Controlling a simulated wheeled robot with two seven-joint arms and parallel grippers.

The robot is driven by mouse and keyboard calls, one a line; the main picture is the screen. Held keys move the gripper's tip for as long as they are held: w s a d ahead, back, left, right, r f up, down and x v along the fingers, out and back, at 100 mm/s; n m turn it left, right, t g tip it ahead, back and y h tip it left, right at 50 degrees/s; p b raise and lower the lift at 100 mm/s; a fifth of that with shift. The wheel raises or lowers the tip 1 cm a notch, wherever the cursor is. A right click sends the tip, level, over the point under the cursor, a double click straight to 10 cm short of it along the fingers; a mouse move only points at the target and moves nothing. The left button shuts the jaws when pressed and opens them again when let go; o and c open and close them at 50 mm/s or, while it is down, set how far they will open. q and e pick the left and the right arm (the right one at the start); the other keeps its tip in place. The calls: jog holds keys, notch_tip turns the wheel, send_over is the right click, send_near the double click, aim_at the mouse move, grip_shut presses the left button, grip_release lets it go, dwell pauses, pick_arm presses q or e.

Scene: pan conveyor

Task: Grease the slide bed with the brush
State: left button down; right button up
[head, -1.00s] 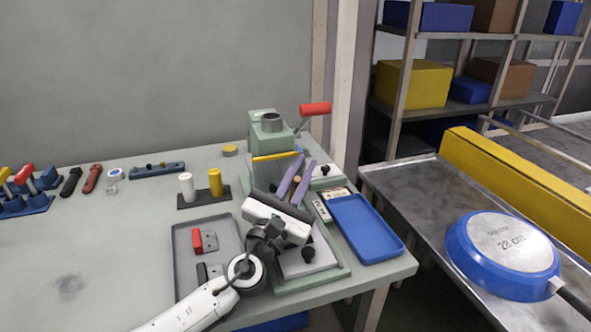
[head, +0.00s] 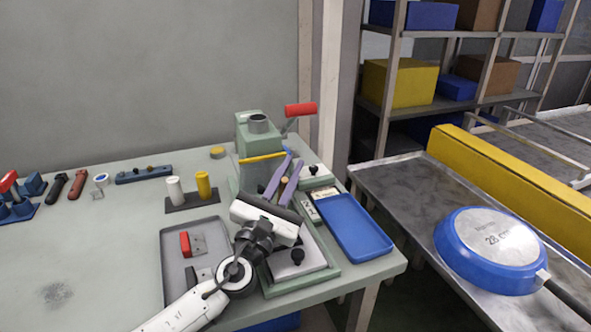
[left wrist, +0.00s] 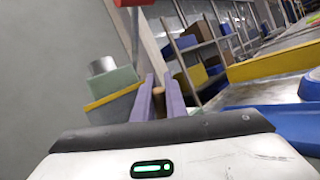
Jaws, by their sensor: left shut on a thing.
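My left gripper (head: 293,162) reaches over the green machine (head: 252,140) from the front, its purple fingers pointing away toward the back. The fingers are closed around a small brown piece, which shows between them in the left wrist view (left wrist: 158,91). It looks like the brush's handle; the bristles are hidden. A bit of blue shows by the fingertips, and I cannot tell what it belongs to. The slide bed seems to be the grey plate with black knobs (head: 283,269) on the green base; my wrist covers part of it. I cannot tell whether the brush touches it. My right gripper is out of view.
A blue tray (head: 385,249) lies right of the machine. A grey tray (head: 168,266) with red-handled and dark-handled pieces lies to its left. White (head: 174,189) and yellow (head: 204,184) cylinders stand behind that. A blue pan (head: 453,263) lies upside down on the metal conveyor at right.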

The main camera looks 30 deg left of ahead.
pick_arm(q)
jog(key=shift+s+a, duration=1.7)
jog(key=shift+s, duration=0.2)
jog(key=shift+w+d, duration=1.15)
jog(key=shift+w, duration=0.2)
jog(key=shift+w+d, duration=0.55)
jog(key=shift+w, duration=0.1)
jog(key=shift+w+d, duration=0.1)
jog(key=shift+w+d+p, duration=0.3)
jog(key=shift+w+d, duration=0.15)
jog(key=shift+w, duration=0.05)
jog(key=shift+r, duration=0.2)
